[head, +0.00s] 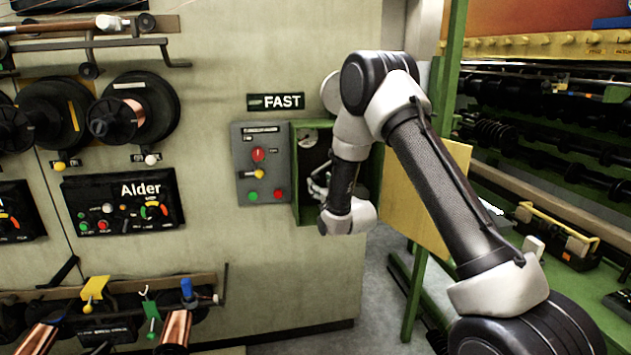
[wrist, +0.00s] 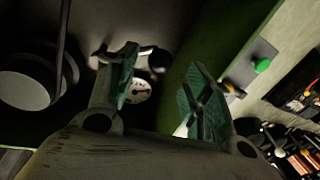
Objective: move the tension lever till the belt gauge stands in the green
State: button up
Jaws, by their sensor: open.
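The open green-framed box (head: 297,205) under the FAST sign holds a small round white dial (head: 308,137) near its top. A dial with a dark reddish needle, probably the belt gauge (wrist: 139,91), shows in the wrist view, partly behind one finger. I cannot read its green zone or where the needle stands. My gripper (head: 319,186) is at the box opening; in the wrist view my gripper (wrist: 165,75) has its fingers apart with nothing clearly between them. A dark knob-like part (wrist: 159,60) lies beyond the fingers. I cannot tell which part is the tension lever.
A grey control panel (head: 243,180) with red, yellow and green buttons is left of the box. A yellow door panel (head: 432,195) stands open at its right. Inside, a grey drum (wrist: 25,88) and thin dark rod (wrist: 63,30) show at left. Spools (head: 150,95) hang further left.

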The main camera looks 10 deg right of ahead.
aim_at(317, 181)
jog(key=w, duration=0.2)
jog(key=w+a, duration=0.1)
jog(key=w, duration=0.2)
jog(key=shift+w, duration=0.1)
jog(key=shift+c, duration=0.2)
grip_shut()
